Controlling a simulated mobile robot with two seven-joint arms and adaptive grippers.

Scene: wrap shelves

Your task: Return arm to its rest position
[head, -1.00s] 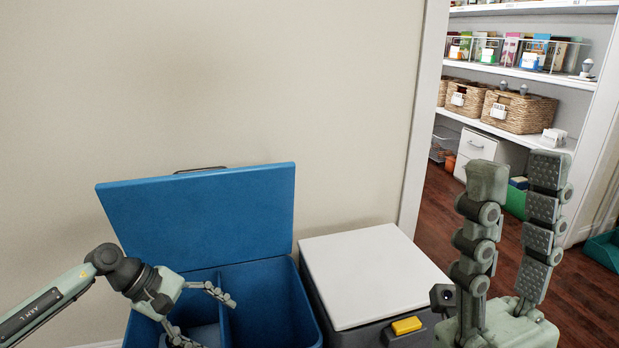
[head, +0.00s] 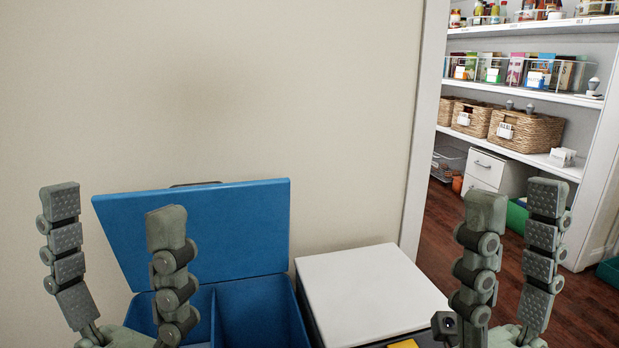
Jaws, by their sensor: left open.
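My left gripper (head: 112,225) points up at the lower left of the head view, its two grey-green fingers spread apart with nothing between them. It stands in front of the open blue bin, hiding part of the bin's left side. My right gripper (head: 511,220) points up at the lower right, its fingers spread and empty, in front of the floor and the shelf doorway. Both arms behind the grippers are mostly below the picture.
The blue bin (head: 262,311) has its lid (head: 240,225) raised against the wall. A white-lidded bin (head: 368,288) with a yellow latch (head: 404,344) stands to its right. Shelves (head: 560,95) with baskets (head: 526,131) are beyond the doorway at right.

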